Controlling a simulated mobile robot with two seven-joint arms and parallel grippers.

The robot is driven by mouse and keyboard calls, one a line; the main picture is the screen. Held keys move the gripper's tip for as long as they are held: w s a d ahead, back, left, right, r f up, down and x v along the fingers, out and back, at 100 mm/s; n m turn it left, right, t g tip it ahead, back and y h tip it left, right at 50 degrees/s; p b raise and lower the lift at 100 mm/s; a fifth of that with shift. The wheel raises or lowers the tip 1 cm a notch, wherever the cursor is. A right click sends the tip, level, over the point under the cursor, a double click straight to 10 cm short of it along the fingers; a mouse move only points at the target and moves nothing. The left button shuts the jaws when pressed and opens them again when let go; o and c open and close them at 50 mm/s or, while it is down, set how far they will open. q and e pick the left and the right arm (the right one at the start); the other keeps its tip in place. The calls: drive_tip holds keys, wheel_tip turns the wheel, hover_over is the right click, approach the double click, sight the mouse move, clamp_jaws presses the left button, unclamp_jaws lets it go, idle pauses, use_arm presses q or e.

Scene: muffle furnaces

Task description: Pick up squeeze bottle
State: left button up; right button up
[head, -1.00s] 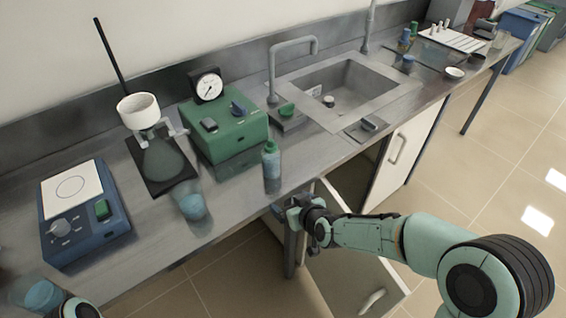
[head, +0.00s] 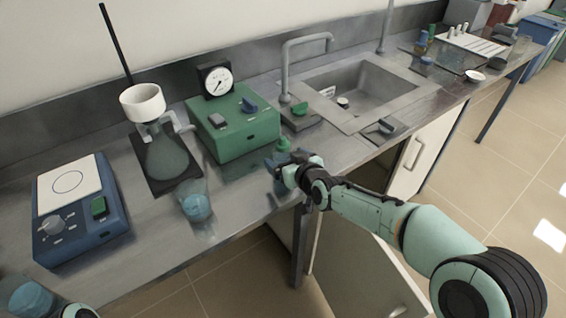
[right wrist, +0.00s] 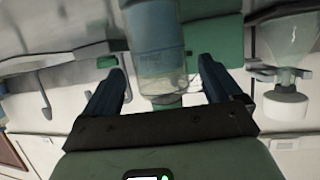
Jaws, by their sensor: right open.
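The squeeze bottle stands on the grey bench near its front edge. In the head view, only its green cap (head: 283,145) shows clearly; my right gripper (head: 282,163) covers the rest. In the right wrist view, the bottle (right wrist: 156,45) is translucent with blue contents and appears upside down. My right gripper (right wrist: 160,85) is open there, with one blue finger to each side of the bottle and gaps beside it.
A green box with a dial gauge (head: 232,135) stands close behind the bottle. A beaker with blue liquid (head: 196,207), a flask with a white funnel (head: 143,103) and a blue hotplate (head: 82,215) stand to the left. The sink (head: 370,85) is right.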

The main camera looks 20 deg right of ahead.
sight(280, 155)
drive_tip(key=b+x, duration=0.1)
drive_tip(key=x, duration=0.3)
drive_tip(key=shift+w, duration=0.1)
use_arm(q)
drive_tip(key=shift+w+a+f+t, duration=0.15)
drive_tip(key=shift+w+a+f, duration=0.1)
drive_tip(key=shift+w+f, duration=0.2)
drive_tip(key=shift+w+a+f+t, duration=0.2)
drive_tip(key=shift+w+f, duration=0.15)
drive_tip(key=shift+w, duration=0.15)
use_arm(e)
drive_tip(key=c, duration=1.7)
drive_tip(key=shift+r, duration=0.15)
wheel_tip(280, 155, up, 7)
drive_tip(key=p, duration=0.3)
drive_tip(key=shift+a, duration=0.1)
use_arm(q)
drive_tip(key=s+d+r+g+p, duration=0.1)
drive_tip(key=s+r+p, duration=0.3)
drive_tip(key=r, duration=0.2)
drive_tip(key=shift+s+g, duration=0.2)
drive_tip(key=shift+g, duration=0.15)
use_arm(e)
wheel_tip(280, 155, up, 13)
drive_tip(key=shift+f, duration=0.1)
use_arm(q)
drive_tip(key=shift+d+r, duration=0.1)
